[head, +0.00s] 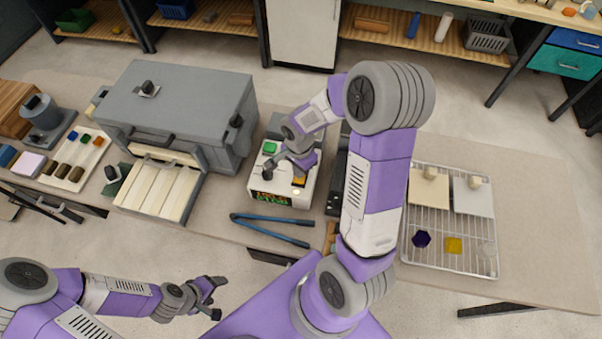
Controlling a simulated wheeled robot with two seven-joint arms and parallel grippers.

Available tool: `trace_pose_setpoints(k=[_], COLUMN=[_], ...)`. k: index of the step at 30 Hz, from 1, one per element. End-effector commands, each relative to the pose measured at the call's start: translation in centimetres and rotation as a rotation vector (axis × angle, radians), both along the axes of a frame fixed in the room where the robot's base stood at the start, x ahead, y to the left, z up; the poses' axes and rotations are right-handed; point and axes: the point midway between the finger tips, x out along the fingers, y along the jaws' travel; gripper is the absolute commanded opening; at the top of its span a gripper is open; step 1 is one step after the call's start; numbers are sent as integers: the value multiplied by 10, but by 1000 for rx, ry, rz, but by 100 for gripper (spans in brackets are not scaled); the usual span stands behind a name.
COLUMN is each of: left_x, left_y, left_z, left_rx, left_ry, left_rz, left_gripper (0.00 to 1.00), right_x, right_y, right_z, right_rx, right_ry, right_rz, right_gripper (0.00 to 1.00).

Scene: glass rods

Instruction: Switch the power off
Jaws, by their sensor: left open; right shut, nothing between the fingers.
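A white-topped power box (254,182) stands on the bench in the middle of the head view. It has a green button (270,147) at its back left, an orange switch (299,181) at its front right and a lit display (270,200) on its front. My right gripper (298,171) is shut and empty, low over the box top right by the orange switch. The hand partly covers the switch, and I cannot tell whether it touches. My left gripper (213,298) is open and empty, in front of the bench at the lower left.
A grey furnace (185,105) stands left of the box. Blue-handled tongs (270,230) lie in front of the box. A wire rack (450,262) with tiles and small coloured pieces lies to the right. The bench's far right is clear.

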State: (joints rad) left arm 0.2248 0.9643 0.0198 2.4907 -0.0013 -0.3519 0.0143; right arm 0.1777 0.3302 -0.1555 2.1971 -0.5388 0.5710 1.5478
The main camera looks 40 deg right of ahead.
Motion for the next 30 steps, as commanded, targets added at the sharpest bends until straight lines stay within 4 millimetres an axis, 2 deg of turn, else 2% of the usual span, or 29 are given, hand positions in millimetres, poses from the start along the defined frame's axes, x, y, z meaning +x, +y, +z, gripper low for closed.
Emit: trace_pose_setpoints(k=[30], left_x=[0], left_y=[0], left_z=[-7], left_rx=[0], left_ry=[0], left_rz=[0], left_gripper=[68], right_x=[0], right_y=[0], right_z=[-7], right_rx=[0], right_ry=[0], right_rz=[0], right_gripper=[0])
